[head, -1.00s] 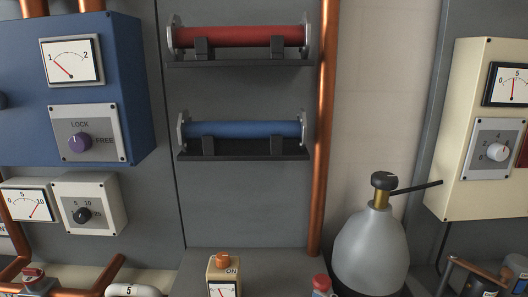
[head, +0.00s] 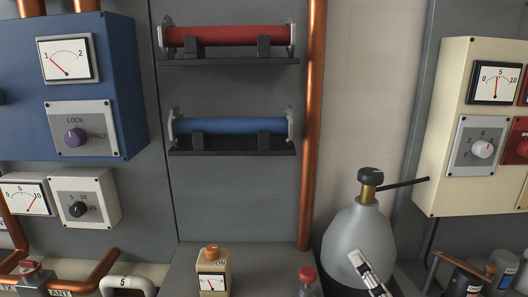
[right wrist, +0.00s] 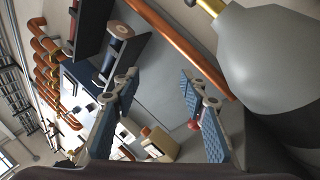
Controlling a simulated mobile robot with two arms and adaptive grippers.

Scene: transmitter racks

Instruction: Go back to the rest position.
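My right gripper (head: 370,272) shows at the bottom of the head view, in front of the grey gas bottle (head: 352,240). In the right wrist view its two blue-padded fingers (right wrist: 158,112) stand wide apart with nothing between them. The grey bottle also fills the upper right of the right wrist view (right wrist: 275,55), beside the right finger. My left gripper shows in neither view.
A red tube (head: 225,36) and a blue tube (head: 235,126) rest on wall brackets. A blue panel (head: 115,90) is at left, a cream panel (head: 445,130) at right. A small box (head: 212,270) and a red-capped item (head: 307,278) stand low in the middle. A copper pipe (head: 313,120) runs upright.

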